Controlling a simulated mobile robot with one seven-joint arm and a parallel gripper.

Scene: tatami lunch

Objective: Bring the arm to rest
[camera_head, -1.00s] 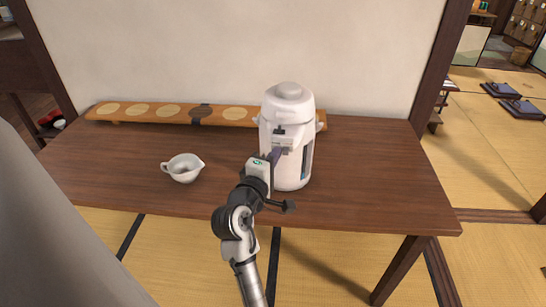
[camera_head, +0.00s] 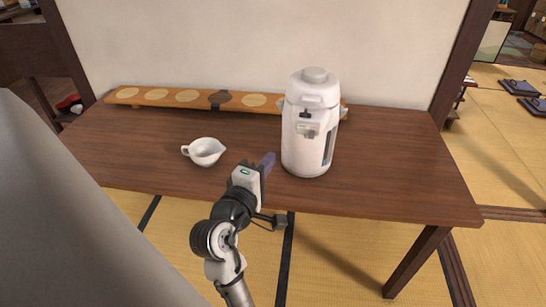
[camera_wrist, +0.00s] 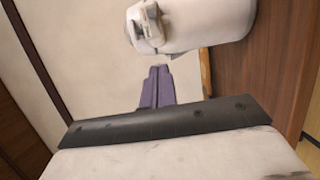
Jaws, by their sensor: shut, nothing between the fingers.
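My gripper (camera_head: 268,162) is shut and empty, with its purple fingers together. It is in front of and to the left of the white hot-water dispenser (camera_head: 308,125), apart from it in the head view. In the wrist view the shut fingers (camera_wrist: 157,87) point at the pale wall, with the dispenser (camera_wrist: 200,22) at the top. My arm reaches up from the bottom of the head view over the table's front edge.
The dispenser stands on a brown wooden table (camera_head: 390,160). A white spouted cup (camera_head: 205,152) is left of my gripper. A long wooden board with round discs (camera_head: 130,96) lies along the back. The table's right side is clear.

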